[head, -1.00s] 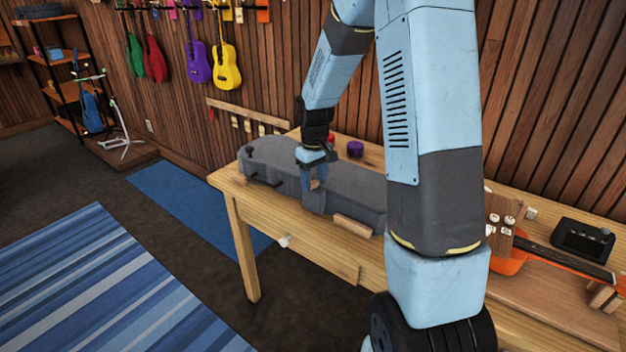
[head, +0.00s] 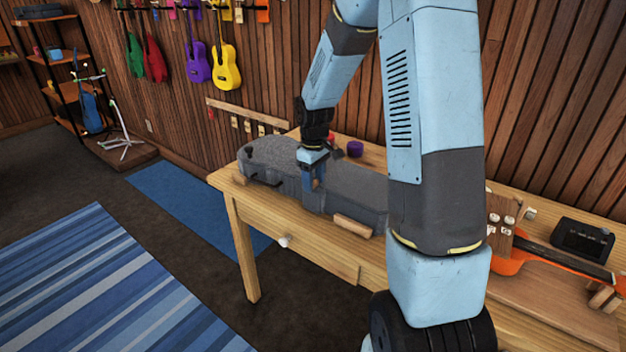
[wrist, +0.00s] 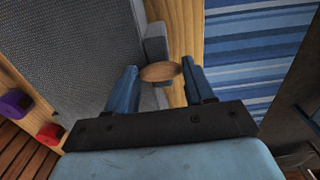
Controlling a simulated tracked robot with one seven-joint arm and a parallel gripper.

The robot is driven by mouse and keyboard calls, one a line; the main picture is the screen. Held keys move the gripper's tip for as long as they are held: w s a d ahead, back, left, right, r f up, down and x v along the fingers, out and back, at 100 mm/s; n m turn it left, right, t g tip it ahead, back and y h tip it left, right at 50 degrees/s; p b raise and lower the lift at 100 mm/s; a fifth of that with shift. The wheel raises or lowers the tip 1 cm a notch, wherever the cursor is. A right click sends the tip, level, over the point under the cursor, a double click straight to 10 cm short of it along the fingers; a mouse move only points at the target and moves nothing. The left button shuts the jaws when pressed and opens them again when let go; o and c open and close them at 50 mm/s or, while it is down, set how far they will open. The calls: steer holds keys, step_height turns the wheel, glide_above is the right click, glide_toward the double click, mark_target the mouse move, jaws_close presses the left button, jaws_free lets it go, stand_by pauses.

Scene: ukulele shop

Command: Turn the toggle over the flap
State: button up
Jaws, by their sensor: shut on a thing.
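The toggle (wrist: 160,72) is a small brown wooden oval in the wrist view, between the two blue fingers of my gripper (wrist: 158,84). My gripper is shut on it. In the head view my gripper (head: 314,178) is at the front side of the grey ukulele case (head: 352,182), which lies on the workbench. The flap (wrist: 155,46) is a grey strip at the case's edge, right beside the toggle. The fingers hide part of the flap, and I cannot tell whether the toggle lies across it.
The wooden workbench (head: 233,188) has a purple round item (head: 355,149) and a red one (wrist: 50,134) behind the case. An orange ukulele (head: 508,262) lies at the right. Striped rug (head: 110,290) covers the floor in front.

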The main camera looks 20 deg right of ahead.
mark_target(314, 182)
steer(key=o, duration=1)
steer(key=shift+o, duration=0.2)
step_height(314, 182, up, 14)
steer(key=shift+f, duration=0.15)
steer(key=s+r+m+t, duration=0.2)
steer(key=s+r, duration=0.1)
steer(key=s, duration=0.6)
steer(key=s+r+m+t, duration=0.1)
steer(key=s+r+m, duration=0.2)
steer(key=s, duration=0.7)
steer(key=s+r+m+t, duration=0.2)
steer(key=s+r, duration=0.3)
steer(key=s, duration=0.4)
steer(key=shift+s+a+t, duration=0.15)
steer(key=shift+t, duration=0.15)
